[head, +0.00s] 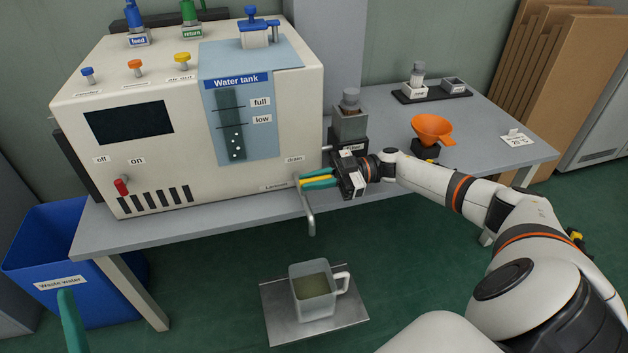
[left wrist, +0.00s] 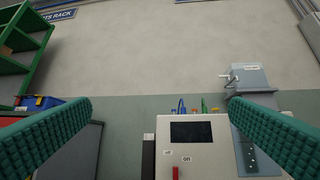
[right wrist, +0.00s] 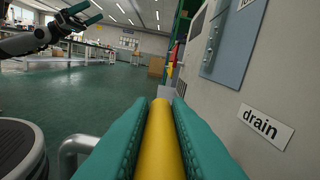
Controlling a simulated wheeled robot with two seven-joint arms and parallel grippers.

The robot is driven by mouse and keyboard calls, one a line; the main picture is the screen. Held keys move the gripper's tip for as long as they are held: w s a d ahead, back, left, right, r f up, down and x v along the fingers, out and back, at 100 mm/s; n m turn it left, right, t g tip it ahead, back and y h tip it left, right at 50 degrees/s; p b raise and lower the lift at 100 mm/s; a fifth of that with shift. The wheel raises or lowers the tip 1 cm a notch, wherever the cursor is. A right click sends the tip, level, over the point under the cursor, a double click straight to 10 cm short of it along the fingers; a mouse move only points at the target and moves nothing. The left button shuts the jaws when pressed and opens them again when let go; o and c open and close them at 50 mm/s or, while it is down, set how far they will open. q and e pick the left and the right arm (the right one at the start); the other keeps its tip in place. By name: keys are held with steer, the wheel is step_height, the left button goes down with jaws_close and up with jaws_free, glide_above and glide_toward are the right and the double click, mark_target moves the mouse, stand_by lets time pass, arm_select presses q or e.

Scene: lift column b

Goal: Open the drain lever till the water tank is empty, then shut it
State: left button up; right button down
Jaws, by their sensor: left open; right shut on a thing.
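The beige machine has a blue water tank panel (head: 262,100) with a dark sight gauge (head: 232,125). White specks show in it below the "low" mark; the exact level is unclear. My right gripper (head: 306,181) is shut on the yellow drain lever (head: 317,180), which lies lengthwise between the teal fingers, also in the right wrist view (right wrist: 160,145). The bent drain pipe (head: 310,218) hangs just below, with no visible stream. A jug (head: 315,292) with murky liquid stands under it. My left gripper (left wrist: 160,108) is open and empty; one finger shows at the head view's lower left.
The jug stands on a metal tray (head: 355,308) on the green floor. A blue waste water bin (head: 45,250) is at the left. An orange funnel (head: 433,128) and a small grey container (head: 350,122) stand on the bench (head: 490,130) to the right.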

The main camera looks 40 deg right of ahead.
steer(key=c, duration=1.4)
jaws_free()
steer(key=shift+o, duration=0.2)
steer(key=v, duration=1)
steer(key=shift+d, duration=0.3)
arm_select(q)
steer(key=shift+w+f+g, duration=0.45)
steer(key=shift+f+g, duration=0.15)
steer(key=shift+f, duration=0.1)
arm_select(e)
steer(key=shift+s+d, duration=0.35)
steer(key=shift+d, duration=0.3)
